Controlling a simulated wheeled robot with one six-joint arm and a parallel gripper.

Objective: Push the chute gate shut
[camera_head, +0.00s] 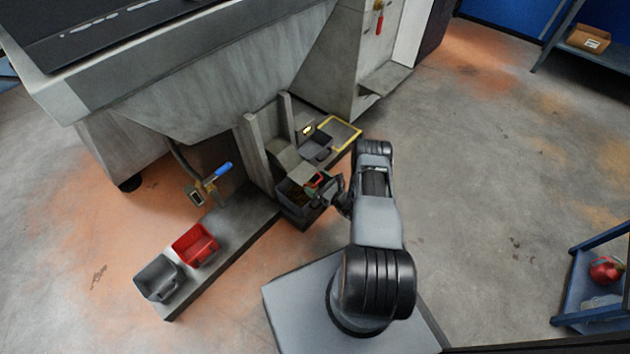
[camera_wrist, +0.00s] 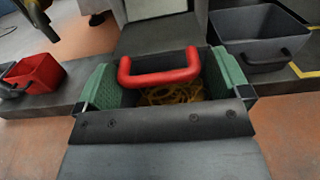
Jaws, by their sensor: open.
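The chute (camera_head: 285,160) is a grey slope between two upright posts at the bench, and its grey face shows at the top of the wrist view (camera_wrist: 160,38). A red U-shaped handle (camera_wrist: 160,68) stands below it, and also shows in the head view (camera_head: 315,180). I cannot tell whether it belongs to the gate or to the bin; the gate plate is not clearly visible. A dark bin (camera_head: 291,206) with yellow curly scraps (camera_wrist: 172,93) sits below the chute. My gripper (camera_head: 324,190) is open, its green pads on either side of the handle (camera_wrist: 165,80), not closed on it.
A red bin (camera_head: 195,245) and a grey bin (camera_head: 159,279) stand on the low bench's left end. Another dark bin (camera_head: 317,146) stands beside the chute, near a yellow-edged area (camera_head: 345,131). A blue-handled valve (camera_head: 218,173) hangs left.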

